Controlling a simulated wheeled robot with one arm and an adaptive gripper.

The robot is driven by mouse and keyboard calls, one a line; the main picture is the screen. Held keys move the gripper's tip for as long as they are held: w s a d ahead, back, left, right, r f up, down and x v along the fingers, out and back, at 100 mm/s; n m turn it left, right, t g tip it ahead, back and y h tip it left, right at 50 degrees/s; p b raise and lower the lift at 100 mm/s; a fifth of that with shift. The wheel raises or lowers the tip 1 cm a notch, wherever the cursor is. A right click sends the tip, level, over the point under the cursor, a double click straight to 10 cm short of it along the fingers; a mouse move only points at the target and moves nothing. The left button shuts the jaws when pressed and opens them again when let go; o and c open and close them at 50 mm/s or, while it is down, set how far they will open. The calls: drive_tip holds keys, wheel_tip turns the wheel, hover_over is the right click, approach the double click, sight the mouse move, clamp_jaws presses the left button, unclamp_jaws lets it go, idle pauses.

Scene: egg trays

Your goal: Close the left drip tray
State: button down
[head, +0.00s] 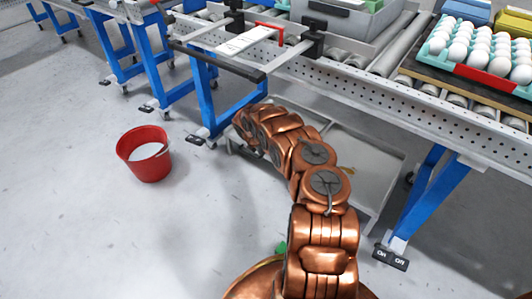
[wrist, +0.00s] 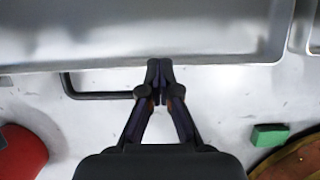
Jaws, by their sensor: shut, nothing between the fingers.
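The left drip tray (wrist: 230,35) is a shallow grey metal pan filling the top of the wrist view. Its black bar handle (wrist: 98,95) sticks out from the front edge, left of my gripper; the handle's right end is hidden behind the fingers. My gripper (wrist: 160,66) is shut and empty, its fingertips overlapping the tray's front rim. I cannot tell whether they touch it. In the head view the pale tray (head: 385,165) juts out under the conveyor, partly hidden by my arm. The gripper itself is not clear there.
A red bucket (head: 144,155) stands on the floor at left. A green block (wrist: 270,135) lies near my base. Blue legs (head: 425,195) carry the conveyor, with an egg tray (head: 480,77) on top at right. Another metal edge (wrist: 314,35) shows at far right.

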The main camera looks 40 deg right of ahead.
drive_tip(key=shift+d+f, duration=0.1)
drive_tip(key=shift+f, duration=0.05)
idle(0.4)
drive_tip(key=shift+w+r, duration=0.1)
drive_tip(key=shift+r, duration=0.5)
drive_tip(key=v, duration=1.1)
